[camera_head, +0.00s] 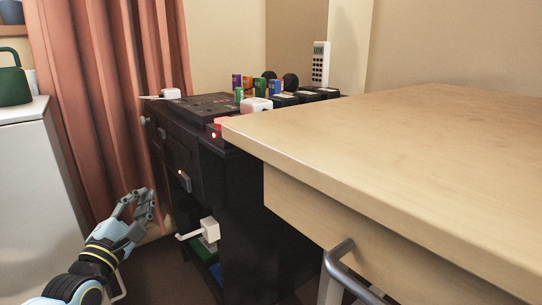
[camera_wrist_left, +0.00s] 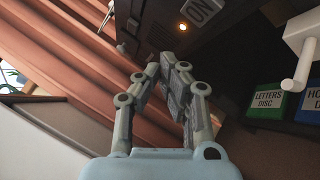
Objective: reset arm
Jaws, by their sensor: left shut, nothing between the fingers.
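My left gripper (camera_head: 145,203) is at the lower left of the head view, in front of the pink curtain and to the left of the dark bureau (camera_head: 240,190). Its fingers are together with nothing between them. In the left wrist view the left gripper (camera_wrist_left: 167,62) points up toward the bureau's dark front (camera_wrist_left: 235,50), which has a lit lamp and an ON label. It looks apart from the bureau. My right gripper is not in either view.
A wooden desk (camera_head: 420,150) with a metal handle (camera_head: 345,262) fills the right. A white lever (camera_head: 207,231) sticks out of the bureau near green and blue boxes. A white cabinet (camera_head: 40,200) stands left, bearing a green can (camera_head: 14,85). Small items crowd the bureau top.

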